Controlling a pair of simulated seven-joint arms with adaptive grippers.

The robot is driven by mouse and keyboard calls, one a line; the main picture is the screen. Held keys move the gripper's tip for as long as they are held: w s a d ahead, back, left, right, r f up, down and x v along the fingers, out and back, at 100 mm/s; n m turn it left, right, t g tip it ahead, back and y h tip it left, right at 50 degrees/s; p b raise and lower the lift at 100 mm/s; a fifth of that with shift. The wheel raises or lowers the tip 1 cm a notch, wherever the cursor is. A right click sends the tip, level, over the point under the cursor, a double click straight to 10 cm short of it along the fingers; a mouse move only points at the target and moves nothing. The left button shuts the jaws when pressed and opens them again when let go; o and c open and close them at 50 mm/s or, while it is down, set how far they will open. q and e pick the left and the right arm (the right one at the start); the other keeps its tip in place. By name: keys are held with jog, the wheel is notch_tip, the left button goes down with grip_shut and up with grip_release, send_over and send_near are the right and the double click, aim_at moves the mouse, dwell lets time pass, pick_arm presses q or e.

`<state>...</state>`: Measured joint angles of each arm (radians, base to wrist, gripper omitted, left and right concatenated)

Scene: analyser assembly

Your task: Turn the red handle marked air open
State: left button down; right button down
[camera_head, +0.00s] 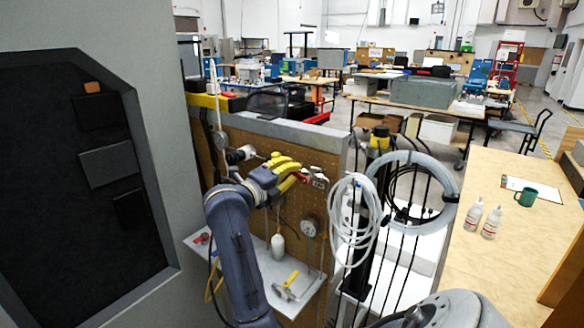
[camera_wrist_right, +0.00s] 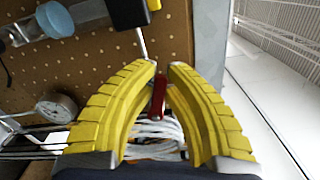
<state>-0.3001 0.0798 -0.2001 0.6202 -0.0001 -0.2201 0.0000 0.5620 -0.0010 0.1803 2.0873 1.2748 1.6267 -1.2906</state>
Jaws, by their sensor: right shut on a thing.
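The red handle (camera_head: 303,177) is on the fittings at the upper part of the brown pegboard in the head view. In the right wrist view the red handle (camera_wrist_right: 158,97) shows as a short red bar between the yellow fingers. My right gripper (camera_head: 293,172) reaches up to it and is shut on it. In the wrist view the fingertips of my right gripper (camera_wrist_right: 161,68) stand a little apart, with the handle between them. The lettering on the handle cannot be read. The left gripper is not in view.
A round gauge (camera_head: 309,227) sits below the handle. Coiled white tubing (camera_head: 352,215) hangs just right of it. A dark panel (camera_head: 75,190) stands at left, a wooden bench (camera_head: 500,250) at right.

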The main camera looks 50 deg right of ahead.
jog(key=shift+w+f+n, duration=0.1)
jog(key=shift+f+n, duration=0.35)
jog(key=shift+n, duration=0.4)
jog(key=shift+w+f+n, duration=0.1)
jog(key=shift+f+n, duration=0.3)
jog(key=shift+n, duration=0.45)
jog(key=shift+s, duration=0.1)
jog(key=c, duration=1.4)
grip_release()
jog(key=a, duration=0.7)
jog(key=shift+s+a, duration=0.25)
jog(key=shift+s, duration=0.15)
